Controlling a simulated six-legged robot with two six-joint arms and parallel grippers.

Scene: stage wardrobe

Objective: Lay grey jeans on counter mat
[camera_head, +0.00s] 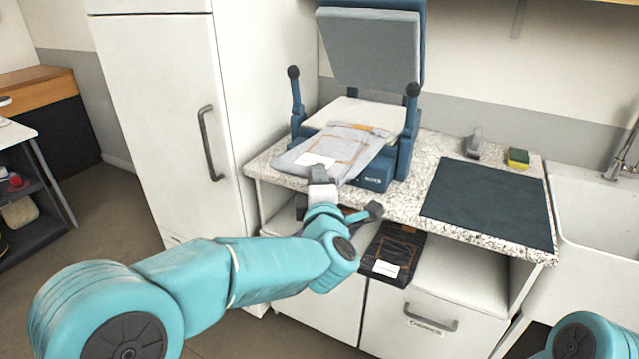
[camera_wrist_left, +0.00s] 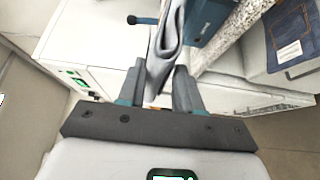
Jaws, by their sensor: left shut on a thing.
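The grey jeans (camera_head: 325,150) are a folded light grey garment with a white label and orange stitching. They lie partly on the white lower plate of a blue press (camera_head: 372,180), and their near end hangs toward me. My left gripper (camera_head: 321,175) is shut on this near edge. In the left wrist view, a looped fold of grey cloth (camera_wrist_left: 168,42) sits between the fingers of this gripper (camera_wrist_left: 160,85). The counter mat (camera_head: 489,200) is a dark, flat, bare rectangle on the speckled counter, right of the press. My right gripper is out of view.
The press lid (camera_head: 370,48) is raised, with blue posts at both sides. Dark folded jeans (camera_head: 395,252) lie on the shelf below the counter. A sponge (camera_head: 518,157) and a small grey object (camera_head: 475,142) stand behind the mat. A sink (camera_head: 600,210) is at right.

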